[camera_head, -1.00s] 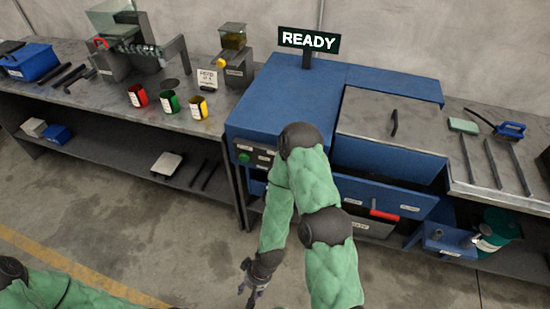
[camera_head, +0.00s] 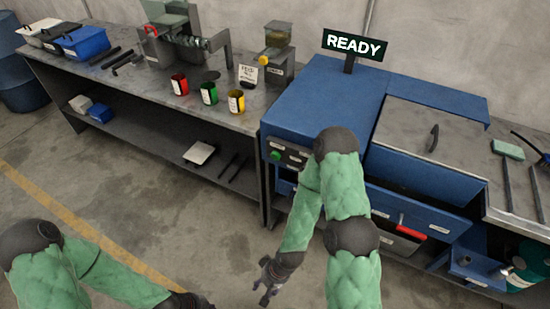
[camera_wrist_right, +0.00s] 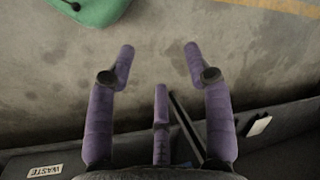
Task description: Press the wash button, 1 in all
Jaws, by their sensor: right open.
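The blue machine (camera_head: 318,92) stands at centre right in the head view, with a sign reading READY (camera_head: 354,45) above it. A green button (camera_head: 276,155) shows on the dark panel (camera_head: 288,153) at its front left; labels beside it are too small to read. My right gripper (camera_head: 266,290) hangs low over the floor in front of the machine, apart from the panel. In the right wrist view my right gripper (camera_wrist_right: 158,58) has its fingers spread and nothing between them. My left gripper (camera_head: 195,304) is at the bottom edge, mostly cut off.
The bench at left holds red (camera_head: 179,84), green (camera_head: 209,93) and yellow (camera_head: 236,101) cans, a blue bin (camera_head: 82,43) and a hopper device (camera_head: 275,48). A red handle (camera_head: 411,232) is on the machine's front. A WASTE label (camera_wrist_right: 45,171) shows in the wrist view. Open floor lies in front.

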